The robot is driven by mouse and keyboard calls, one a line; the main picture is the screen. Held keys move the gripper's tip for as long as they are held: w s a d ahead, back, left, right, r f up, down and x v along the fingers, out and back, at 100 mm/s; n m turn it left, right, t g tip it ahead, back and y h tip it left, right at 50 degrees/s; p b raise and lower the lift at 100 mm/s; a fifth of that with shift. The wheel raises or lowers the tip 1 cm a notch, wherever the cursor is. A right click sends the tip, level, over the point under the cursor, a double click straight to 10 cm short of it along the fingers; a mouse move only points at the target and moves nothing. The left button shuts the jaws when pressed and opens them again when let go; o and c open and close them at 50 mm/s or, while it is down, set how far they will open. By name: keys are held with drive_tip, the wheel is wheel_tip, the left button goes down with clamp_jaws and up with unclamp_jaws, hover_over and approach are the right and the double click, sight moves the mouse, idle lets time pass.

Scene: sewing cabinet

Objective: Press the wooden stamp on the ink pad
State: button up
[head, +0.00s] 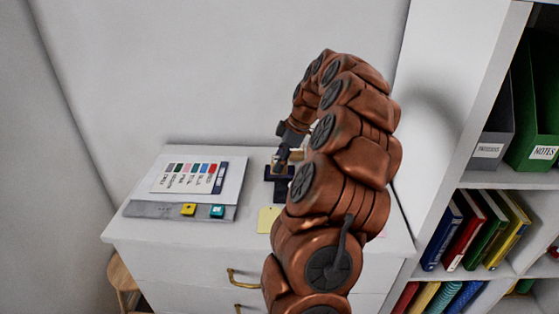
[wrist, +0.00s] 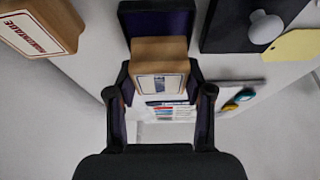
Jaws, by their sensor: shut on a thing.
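The wooden stamp (wrist: 160,52), a tan block with a pale label, sits between the fingertips of my gripper (wrist: 160,82) in the wrist view. My gripper is shut on it. The dark navy ink pad (wrist: 156,20) shows just beyond the stamp. In the head view the ink pad (head: 279,171) is on the white cabinet top, and my gripper (head: 283,155) is at it. My arm hides most of the stamp there. I cannot tell whether the stamp's face touches the pad.
Another wooden block with a red-lettered label (wrist: 34,30) is at the wrist view's upper left. A dark item with a grey knob (wrist: 264,27) and a yellow tag (wrist: 292,46) are at right. A colour chart (head: 190,177) lies left on the cabinet (head: 160,236). A bookshelf (head: 440,180) stands right.

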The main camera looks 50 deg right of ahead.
drive_tip(key=shift+f, duration=0.3)
idle(1.1)
drive_tip(key=shift+r, duration=3.55)
